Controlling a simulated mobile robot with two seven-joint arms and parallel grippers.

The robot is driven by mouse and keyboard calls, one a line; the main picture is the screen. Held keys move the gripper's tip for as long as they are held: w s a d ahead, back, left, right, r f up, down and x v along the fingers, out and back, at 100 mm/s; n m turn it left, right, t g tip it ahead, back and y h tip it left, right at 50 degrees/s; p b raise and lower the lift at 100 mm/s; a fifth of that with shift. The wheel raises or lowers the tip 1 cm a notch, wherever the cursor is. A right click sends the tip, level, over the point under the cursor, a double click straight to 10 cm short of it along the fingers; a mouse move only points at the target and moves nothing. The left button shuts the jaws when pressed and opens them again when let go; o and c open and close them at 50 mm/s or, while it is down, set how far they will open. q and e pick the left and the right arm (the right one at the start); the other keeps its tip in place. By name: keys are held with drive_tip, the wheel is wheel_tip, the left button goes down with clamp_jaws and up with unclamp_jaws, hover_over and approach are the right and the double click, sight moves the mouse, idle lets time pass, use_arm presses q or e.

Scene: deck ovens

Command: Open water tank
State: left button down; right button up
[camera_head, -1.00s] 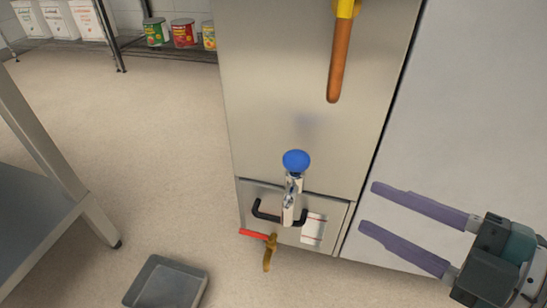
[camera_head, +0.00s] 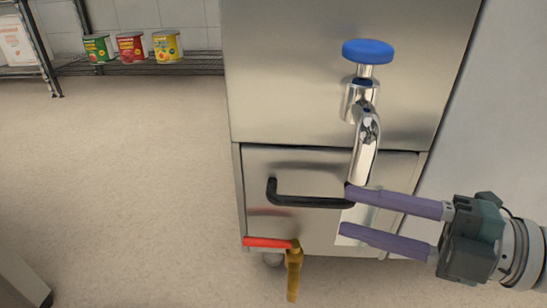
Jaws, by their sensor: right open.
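A tall steel cabinet (camera_head: 300,110) stands in the middle of the head view. Its low front panel (camera_head: 262,168) carries a black bar handle (camera_head: 300,200); this panel may be the water tank, and it sits flush with the cabinet. A chrome tap (camera_head: 366,140) with a blue knob (camera_head: 368,51) hangs above it. My right gripper (camera_head: 345,210) is open, with two purple fingers pointing left. In the picture its upper fingertip overlaps the handle's right end; I cannot tell if they touch. The left gripper is not in view.
A brass valve (camera_head: 293,270) with a red lever (camera_head: 267,242) sticks out below the panel. A wire shelf (camera_head: 150,66) with several cans (camera_head: 131,47) stands at the back left. The floor (camera_head: 130,190) to the left is largely clear.

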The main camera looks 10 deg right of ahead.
sight(327, 204)
drive_tip(key=b+x, duration=0.1)
drive_tip(key=x, duration=0.6)
drive_tip(key=shift+r, duration=0.1)
drive_tip(key=shift+s+d, duration=0.2)
drive_tip(key=shift+w+a, duration=0.1)
drive_tip(key=shift+a, duration=0.05)
clamp_jaws()
idle(0.8)
